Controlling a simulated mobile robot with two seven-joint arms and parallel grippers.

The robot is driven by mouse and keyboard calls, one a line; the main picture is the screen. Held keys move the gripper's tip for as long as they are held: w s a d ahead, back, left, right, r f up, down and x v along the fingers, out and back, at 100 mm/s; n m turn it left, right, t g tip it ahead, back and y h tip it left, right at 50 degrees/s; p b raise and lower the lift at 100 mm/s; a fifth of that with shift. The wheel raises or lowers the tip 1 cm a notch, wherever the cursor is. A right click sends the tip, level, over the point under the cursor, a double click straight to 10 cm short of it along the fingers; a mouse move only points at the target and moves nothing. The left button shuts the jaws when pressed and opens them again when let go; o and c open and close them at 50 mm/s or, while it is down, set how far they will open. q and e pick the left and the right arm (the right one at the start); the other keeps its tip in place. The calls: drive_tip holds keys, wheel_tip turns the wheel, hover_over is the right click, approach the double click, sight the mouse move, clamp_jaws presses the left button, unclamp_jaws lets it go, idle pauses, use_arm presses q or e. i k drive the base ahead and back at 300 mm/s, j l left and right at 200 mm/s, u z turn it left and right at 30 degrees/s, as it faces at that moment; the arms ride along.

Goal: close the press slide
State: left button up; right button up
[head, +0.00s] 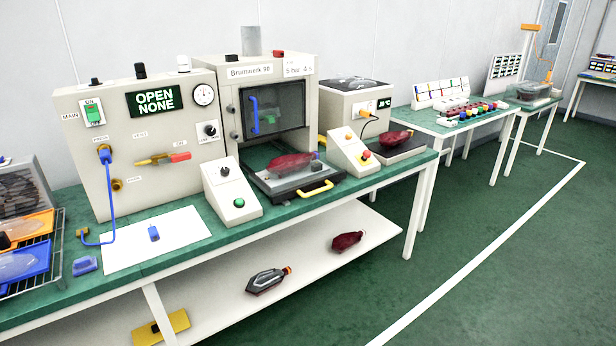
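The press (232,75) stands on the green workbench, a grey box with a dark window and a blue handle (254,115). Its slide (265,188) is pulled out at the front, a dark plate with a yellow handle (316,190) on its front edge. A dark red tail lamp (290,165) lies on the slide. The display (154,101) on the control box at the left reads "OPEN NONE". Neither of my grippers is in view.
Small control boxes with buttons stand left (232,195) and right (352,152) of the slide. A white sheet (180,232) with a small blue piece lies at the left. Lamps lie on the lower shelf (330,270). The green floor at the right is clear.

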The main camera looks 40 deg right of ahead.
sight(285, 192)
drive_tip(key=i+l+z, duration=0.3)
drive_tip(key=i+l, duration=0.55)
drive_tip(key=l, duration=0.15)
